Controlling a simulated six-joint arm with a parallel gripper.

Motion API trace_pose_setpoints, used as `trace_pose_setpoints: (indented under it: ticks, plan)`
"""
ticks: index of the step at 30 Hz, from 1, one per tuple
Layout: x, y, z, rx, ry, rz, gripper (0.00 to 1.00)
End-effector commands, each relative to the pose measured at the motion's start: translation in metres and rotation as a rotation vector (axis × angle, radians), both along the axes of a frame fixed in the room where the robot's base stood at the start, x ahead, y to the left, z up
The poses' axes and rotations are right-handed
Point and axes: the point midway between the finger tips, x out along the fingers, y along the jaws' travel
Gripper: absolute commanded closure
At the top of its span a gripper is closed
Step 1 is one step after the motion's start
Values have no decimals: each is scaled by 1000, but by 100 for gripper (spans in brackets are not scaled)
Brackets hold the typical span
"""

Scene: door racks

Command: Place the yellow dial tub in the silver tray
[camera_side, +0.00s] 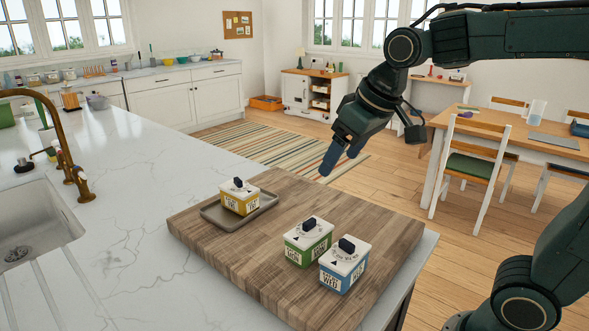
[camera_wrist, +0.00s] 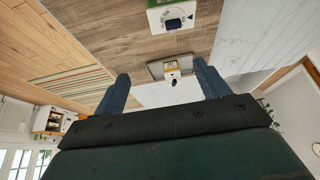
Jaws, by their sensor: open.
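The yellow dial tub (camera_side: 240,198) has a white lid with a dark knob and stands upright in the silver tray (camera_side: 225,222) on the wooden board. In the wrist view the yellow tub (camera_wrist: 172,72) is small and far off, with the tray (camera_wrist: 153,72) around it. My gripper (camera_side: 340,160) is raised above and behind the board, apart from the tubs. In the wrist view its blue fingers (camera_wrist: 164,85) are spread with nothing between them.
A green tub (camera_side: 307,243) and a blue tub (camera_side: 344,266) stand side by side on the wooden board (camera_side: 270,280), right of the tray. The green tub shows in the wrist view (camera_wrist: 178,18). A sink (camera_side: 35,225) and brass tap (camera_side: 70,165) are at the left. The board's far right is clear.

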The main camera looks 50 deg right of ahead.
Motion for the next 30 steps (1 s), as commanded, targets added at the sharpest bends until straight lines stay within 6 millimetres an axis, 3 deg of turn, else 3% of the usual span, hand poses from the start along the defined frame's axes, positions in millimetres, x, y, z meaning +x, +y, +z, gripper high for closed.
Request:
trace_pose_setpoints:
  ticks: [9, 15, 21, 30]
  plan:
    - [-86, -3, -18, 1, -24, -10, 26]
    - [-126, -4, -36, 1, -35, -14, 26]
    - [-143, -4, -47, 1, -40, -17, 26]
    - [-145, -4, -49, 1, -38, -17, 26]
